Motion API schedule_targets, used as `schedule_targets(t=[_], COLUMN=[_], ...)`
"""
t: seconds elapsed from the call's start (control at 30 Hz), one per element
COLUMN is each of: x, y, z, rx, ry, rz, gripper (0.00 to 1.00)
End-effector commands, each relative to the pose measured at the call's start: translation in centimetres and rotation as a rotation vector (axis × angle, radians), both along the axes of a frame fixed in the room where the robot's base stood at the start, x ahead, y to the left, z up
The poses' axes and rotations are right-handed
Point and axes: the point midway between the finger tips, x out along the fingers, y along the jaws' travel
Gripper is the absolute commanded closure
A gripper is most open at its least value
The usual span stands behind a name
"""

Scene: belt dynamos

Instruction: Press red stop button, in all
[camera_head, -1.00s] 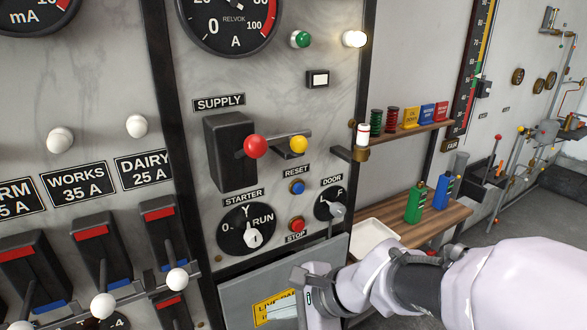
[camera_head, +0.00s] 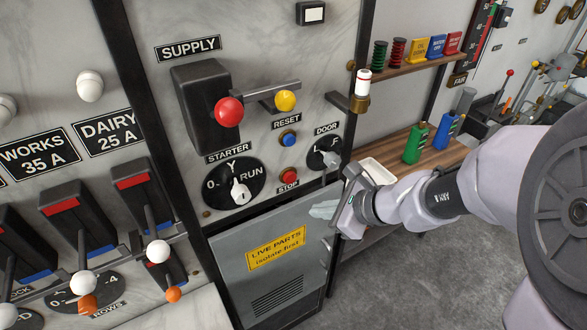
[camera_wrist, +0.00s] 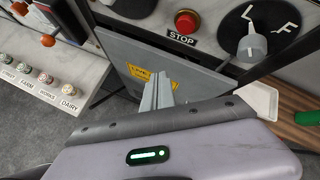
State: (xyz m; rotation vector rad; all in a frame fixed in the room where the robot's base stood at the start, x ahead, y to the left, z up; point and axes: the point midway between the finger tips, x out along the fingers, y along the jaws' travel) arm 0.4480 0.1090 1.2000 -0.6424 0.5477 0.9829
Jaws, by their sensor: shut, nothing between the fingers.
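The red stop button (camera_head: 288,174) is a round red cap on a brass-coloured collar, on the marble panel above the STOP label (camera_head: 288,187). In the wrist view the red stop button (camera_wrist: 186,21) is near the top, above the fingers. My gripper (camera_head: 323,209) is shut and empty, below and right of the button in the head view, in front of the grey cabinet door's upper right. In the wrist view my gripper (camera_wrist: 160,90) points up toward the panel, apart from the button.
The blue reset button (camera_head: 288,138) is above. The door knob (camera_head: 330,158) is close right, and the starter knob (camera_head: 239,190) is left. The supply lever's red ball (camera_head: 229,112) is higher up. A white tray (camera_head: 377,171) is on the wooden shelf at right.

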Motion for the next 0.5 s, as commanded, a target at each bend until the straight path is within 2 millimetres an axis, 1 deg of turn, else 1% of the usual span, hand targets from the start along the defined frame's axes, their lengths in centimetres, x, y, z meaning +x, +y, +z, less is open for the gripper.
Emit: schedule_targets(t=[0.3,0.5], x=[3.8,5.8], y=[2.7,4.0], z=[0.2,0.1], rx=[0.0,0.0], ry=[0.0,-0.001], rz=[0.003,0.002], gripper=[1.0,1.0])
